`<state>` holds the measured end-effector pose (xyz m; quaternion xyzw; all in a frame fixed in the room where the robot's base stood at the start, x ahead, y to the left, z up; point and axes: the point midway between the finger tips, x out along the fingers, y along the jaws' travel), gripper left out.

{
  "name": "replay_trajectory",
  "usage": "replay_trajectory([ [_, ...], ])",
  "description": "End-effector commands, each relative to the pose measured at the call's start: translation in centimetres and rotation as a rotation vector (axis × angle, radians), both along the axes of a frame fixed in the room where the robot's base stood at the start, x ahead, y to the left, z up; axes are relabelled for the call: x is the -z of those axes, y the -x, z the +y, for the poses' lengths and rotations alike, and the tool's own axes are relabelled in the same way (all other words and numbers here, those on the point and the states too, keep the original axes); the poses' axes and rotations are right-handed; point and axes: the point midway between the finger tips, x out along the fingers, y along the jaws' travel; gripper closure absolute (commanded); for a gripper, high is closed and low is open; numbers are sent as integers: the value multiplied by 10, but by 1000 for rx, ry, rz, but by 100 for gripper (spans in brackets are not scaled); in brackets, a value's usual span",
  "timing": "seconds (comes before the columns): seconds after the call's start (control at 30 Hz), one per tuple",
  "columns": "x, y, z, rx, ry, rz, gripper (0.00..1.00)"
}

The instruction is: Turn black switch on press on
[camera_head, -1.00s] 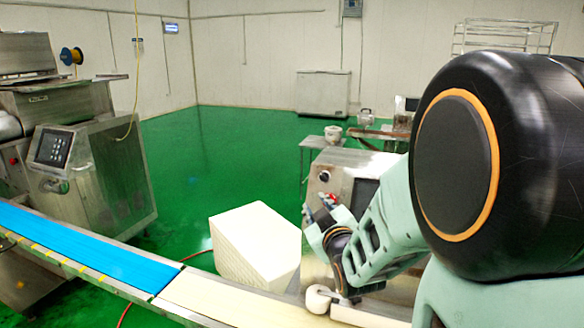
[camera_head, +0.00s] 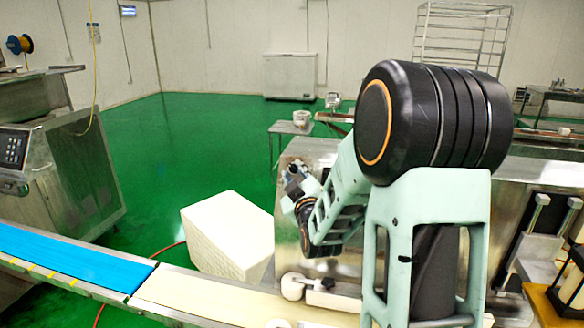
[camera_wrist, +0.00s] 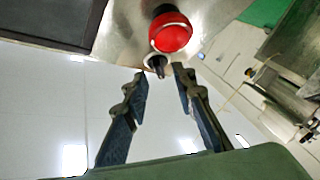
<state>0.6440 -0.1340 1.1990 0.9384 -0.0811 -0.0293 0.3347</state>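The black switch (camera_wrist: 156,66) is a small dark knob on the press's metal panel (camera_wrist: 125,30) in the wrist view. It sits just below a large red round button (camera_wrist: 172,36). My gripper (camera_wrist: 160,74) is open, with one fingertip on each side of the switch in the picture. Whether either finger touches the switch cannot be told. In the head view my gripper (camera_head: 292,176) is at the left part of the press's metal body (camera_head: 310,150), and the switch and button cannot be made out there.
A conveyor with a blue belt (camera_head: 75,265) and a cream belt (camera_head: 200,295) runs across the front. A cream block (camera_head: 228,235) stands behind it, left of my arm. A small table (camera_head: 282,128) stands behind the press. Green floor (camera_head: 175,150) is open at left.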

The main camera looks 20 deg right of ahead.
Motion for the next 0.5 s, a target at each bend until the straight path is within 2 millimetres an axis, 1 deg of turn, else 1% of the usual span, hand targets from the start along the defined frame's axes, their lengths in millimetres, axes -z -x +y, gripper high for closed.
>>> replay_trajectory([
  [0.03, -1, -6, -1, 0, -1, 0, 75],
  [0.2, 0, -16, -2, -1, -1, -1, 75],
  [0.5, 0, -18, -3, 0, -1, 0, 75],
])
